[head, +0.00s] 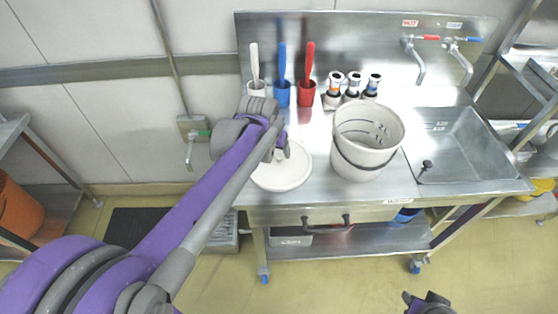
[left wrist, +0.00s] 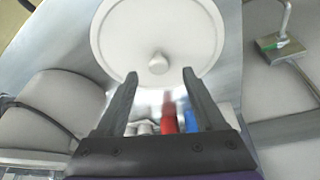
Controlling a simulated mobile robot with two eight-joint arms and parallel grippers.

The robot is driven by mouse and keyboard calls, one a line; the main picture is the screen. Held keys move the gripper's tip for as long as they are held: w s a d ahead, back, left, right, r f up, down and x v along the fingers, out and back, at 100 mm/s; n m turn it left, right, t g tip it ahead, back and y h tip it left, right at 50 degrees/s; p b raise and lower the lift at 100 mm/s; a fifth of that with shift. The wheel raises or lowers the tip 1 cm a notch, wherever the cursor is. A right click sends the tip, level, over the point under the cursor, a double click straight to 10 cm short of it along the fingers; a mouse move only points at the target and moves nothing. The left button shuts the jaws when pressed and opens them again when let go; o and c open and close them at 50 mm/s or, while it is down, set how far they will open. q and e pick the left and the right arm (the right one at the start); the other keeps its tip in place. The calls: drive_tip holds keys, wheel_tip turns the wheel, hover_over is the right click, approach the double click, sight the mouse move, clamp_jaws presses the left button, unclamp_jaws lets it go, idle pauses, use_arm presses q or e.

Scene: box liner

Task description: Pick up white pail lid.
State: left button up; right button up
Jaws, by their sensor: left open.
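The white pail lid (head: 289,174) lies flat on the steel counter, left of the white pail (head: 367,133). In the left wrist view the round lid (left wrist: 130,38) shows its small centre knob (left wrist: 158,63). My left gripper (left wrist: 158,85) is open and empty, and its fingertips appear either side of the knob in that view. In the head view my left gripper (head: 284,143) is over the far part of the lid, partly hidden by its own arm. Whether it touches the lid is not clear. My right gripper (head: 428,302) shows only partly at the bottom edge.
White, blue (head: 282,95) and red (head: 306,93) cups with handled tools stand behind the lid. Several small bottles (head: 352,87) are beside them. A sink (head: 455,140) with taps is on the right. The counter's front edge lies close to the lid.

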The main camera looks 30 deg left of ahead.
sight(279, 155)
use_arm(q)
drive_tip(key=x, duration=0.3)
drive_tip(key=shift+w+d+f, duration=0.1)
drive_tip(key=shift+w+f, duration=0.15)
drive_tip(key=shift+f, duration=0.05)
clamp_jaws()
